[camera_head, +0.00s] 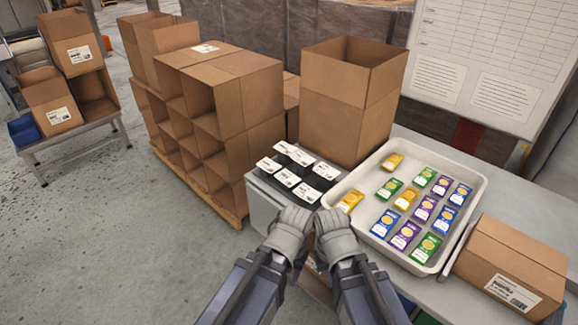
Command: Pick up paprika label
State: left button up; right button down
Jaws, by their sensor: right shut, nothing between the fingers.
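Several white labels lie on a dark-topped stand (254,186) near the middle. They sit in two rows: back-row labels (283,147), (301,157) and (325,170), and front-row labels (269,164), (287,177) and (306,192). Their print is too small to tell which is the paprika label. My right gripper (325,214) is shut and empty, just in front of the stand's near right corner. My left gripper (298,213) is beside it, close to the front labels; its fingers are not clear enough to tell their opening.
A pale tray (477,176) with several coloured packets (408,197) stands right of the stand. An open tall carton (346,120) rises behind the labels. A closed carton (510,262) is at lower right. Stacked cartons (230,90) stand on a pallet at left. Floor at lower left is clear.

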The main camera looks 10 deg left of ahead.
aim_at(266, 164)
jog(key=i+j+z, duration=0.15)
jog(key=z, duration=0.2)
jog(key=j+z, duration=0.35)
jog(key=i+j+z, duration=0.2)
jog(key=j, duration=0.4)
jog(key=j+z, duration=0.15)
jog(key=j, duration=0.45)
jog(key=i+j+z, duration=0.2)
jog(key=j, duration=0.4)
jog(key=j+z, duration=0.1)
jog(key=j, duration=2.55)
